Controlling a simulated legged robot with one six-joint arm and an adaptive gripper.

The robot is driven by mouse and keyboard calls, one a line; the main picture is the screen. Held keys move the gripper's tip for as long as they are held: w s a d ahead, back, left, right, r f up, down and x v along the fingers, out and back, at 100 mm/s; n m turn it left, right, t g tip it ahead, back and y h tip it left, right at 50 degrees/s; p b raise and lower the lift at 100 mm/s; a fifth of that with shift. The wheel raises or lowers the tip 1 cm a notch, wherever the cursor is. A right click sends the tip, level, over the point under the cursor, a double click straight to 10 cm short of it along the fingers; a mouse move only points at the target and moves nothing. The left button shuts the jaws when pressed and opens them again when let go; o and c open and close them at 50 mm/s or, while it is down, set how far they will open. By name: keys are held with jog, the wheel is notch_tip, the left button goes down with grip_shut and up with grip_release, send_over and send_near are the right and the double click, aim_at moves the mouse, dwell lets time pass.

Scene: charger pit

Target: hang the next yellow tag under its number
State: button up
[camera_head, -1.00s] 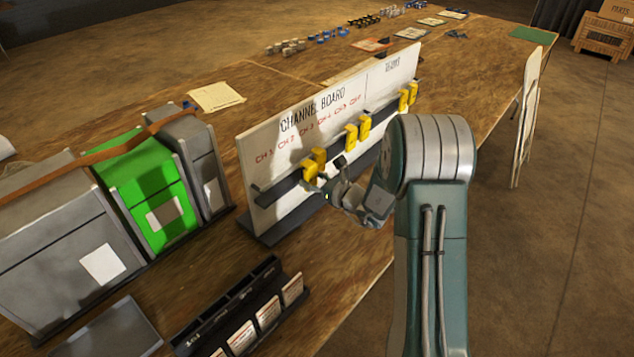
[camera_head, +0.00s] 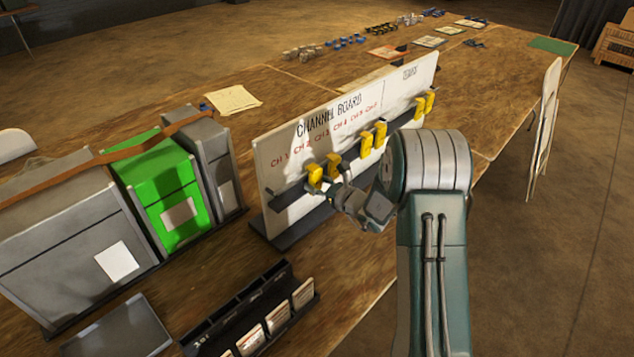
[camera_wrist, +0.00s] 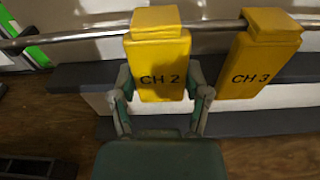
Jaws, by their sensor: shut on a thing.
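A yellow tag marked CH 2 (camera_wrist: 158,85) sits between the two fingers of my gripper (camera_wrist: 163,95) in the wrist view, and the fingers are shut on it. Its top block overlaps the metal rail (camera_wrist: 70,38); I cannot tell whether its weight rests there. A yellow CH 3 tag (camera_wrist: 262,65) is on the rail just right of it, with a gap between. In the head view my gripper (camera_head: 338,190) is in front of the white channel board (camera_head: 282,195), by the leftmost yellow tag (camera_head: 314,177). Red numbers, CH 1 onward, run above the tags.
More yellow tags (camera_head: 373,139) hang further right on the board, some at its far end (camera_head: 425,104). Green (camera_head: 168,190) and grey boxes stand left. A dark rack with cards (camera_head: 265,318) is in front. Bare tabletop lies between rack and board.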

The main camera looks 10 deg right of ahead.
jog(key=o, duration=1.1)
jog(key=shift+o, duration=0.2)
